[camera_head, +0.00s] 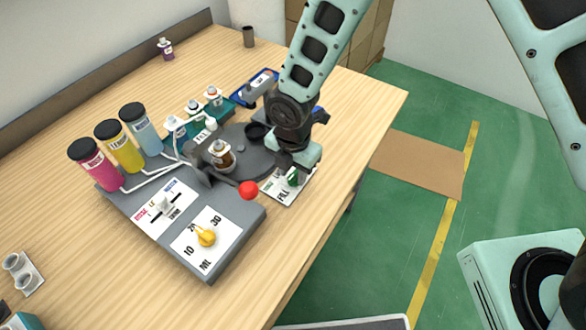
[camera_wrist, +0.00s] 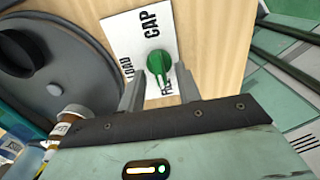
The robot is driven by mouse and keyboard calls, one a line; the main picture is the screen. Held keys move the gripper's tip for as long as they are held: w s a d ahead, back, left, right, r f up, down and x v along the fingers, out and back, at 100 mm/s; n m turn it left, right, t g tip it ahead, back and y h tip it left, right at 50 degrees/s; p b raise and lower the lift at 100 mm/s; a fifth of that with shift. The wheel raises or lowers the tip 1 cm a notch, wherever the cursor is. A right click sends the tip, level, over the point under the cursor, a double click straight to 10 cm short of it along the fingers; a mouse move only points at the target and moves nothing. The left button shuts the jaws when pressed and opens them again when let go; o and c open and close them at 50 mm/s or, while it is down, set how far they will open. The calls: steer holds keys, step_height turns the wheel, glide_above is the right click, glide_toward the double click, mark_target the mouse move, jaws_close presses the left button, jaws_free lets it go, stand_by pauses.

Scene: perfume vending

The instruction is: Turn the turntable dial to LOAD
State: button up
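The turntable dial is a green knob (camera_wrist: 158,62) on a white plate (camera_wrist: 140,35) with black lettering: CAP, LOAD and a partly hidden word that looks like FILL. Its pale pointer mark faces down in the wrist view, toward the partly hidden word. The dial (camera_head: 293,179) also shows in the head view under my gripper (camera_head: 297,165). In the wrist view my gripper (camera_wrist: 160,75) is open, with a finger on each side of the knob; contact cannot be told. The dark grey turntable (camera_head: 243,165) lies left of the dial and carries a bottle (camera_head: 221,157).
A grey console with a yellow ML dial (camera_head: 206,236), a red ball-topped lever (camera_head: 249,190) and a slider stands left of my gripper. Pink, yellow and blue cylinders (camera_head: 140,128) stand behind it. The wooden table's right edge is close to the dial plate.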

steer(key=shift+f, duration=0.1)
jaws_close()
stand_by(0.3)
steer(key=m+b, duration=0.1)
steer(key=m, duration=0.3)
steer(key=shift+w+a+m+b, duration=0.1)
steer(key=shift+a+m+b, duration=0.05)
steer(key=shift+m+b, duration=0.25)
steer(key=m+b, duration=0.1)
steer(key=m, duration=0.3)
steer(key=shift+w+m, duration=0.1)
steer(key=shift+m, duration=0.2)
steer(key=m+b, duration=0.1)
steer(key=m, duration=0.3)
steer(key=shift+w, duration=0.1)
steer(key=shift+w+m+b, duration=0.1)
steer(key=shift+m+b, duration=0.2)
steer(key=shift+m, duration=1.8)
